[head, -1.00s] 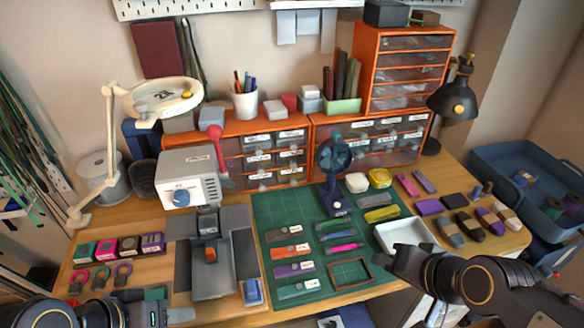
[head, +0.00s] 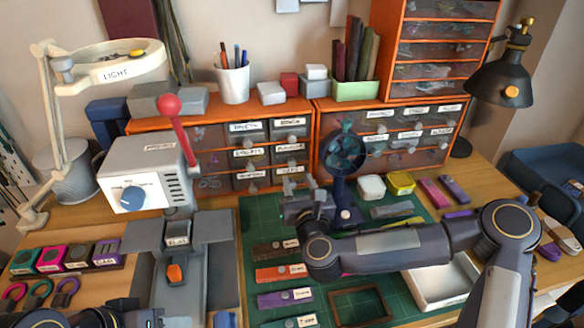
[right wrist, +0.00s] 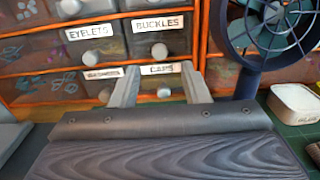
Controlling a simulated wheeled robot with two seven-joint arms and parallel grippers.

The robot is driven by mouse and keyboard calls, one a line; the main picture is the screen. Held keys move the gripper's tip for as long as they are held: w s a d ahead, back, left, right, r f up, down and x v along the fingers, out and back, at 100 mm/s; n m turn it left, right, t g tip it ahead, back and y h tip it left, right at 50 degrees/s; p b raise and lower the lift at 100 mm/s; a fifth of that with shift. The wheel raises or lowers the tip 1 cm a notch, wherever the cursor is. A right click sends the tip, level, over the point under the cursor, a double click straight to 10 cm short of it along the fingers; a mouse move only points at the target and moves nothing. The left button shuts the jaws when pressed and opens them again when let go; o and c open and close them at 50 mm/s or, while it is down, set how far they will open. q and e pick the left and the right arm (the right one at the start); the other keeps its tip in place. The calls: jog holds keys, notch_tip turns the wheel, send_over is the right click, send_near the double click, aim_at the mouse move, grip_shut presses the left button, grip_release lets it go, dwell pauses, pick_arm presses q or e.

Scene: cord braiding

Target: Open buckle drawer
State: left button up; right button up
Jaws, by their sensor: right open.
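The buckle drawer, labelled BUCKLES, is at the upper right of the right wrist view (right wrist: 172,38), its round knob (right wrist: 159,50) below the label. It is shut in the orange-framed cabinet (head: 222,127). My right gripper (head: 302,184) is open and empty in front of the cabinet's right column. In the right wrist view its fingers (right wrist: 160,76) point at the drawers, with the CAPS drawer's knob (right wrist: 163,92) showing between them and the BUCKLES knob above. No contact with a knob shows. Part of my left arm shows at the bottom left; its jaws are unclear.
A blue fan (head: 343,155) stands just right of my right gripper and also shows in the right wrist view (right wrist: 270,35). A grey machine with a red-knobbed lever (head: 169,104) stands left. A white tray (head: 445,285) lies below my right forearm.

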aim_at(292, 165)
jog(key=w, duration=0.3)
jog(key=w+a, duration=0.1)
jog(key=w, duration=0.3)
jog(key=shift+a, duration=0.2)
jog(key=shift+c, duration=0.3)
grip_shut()
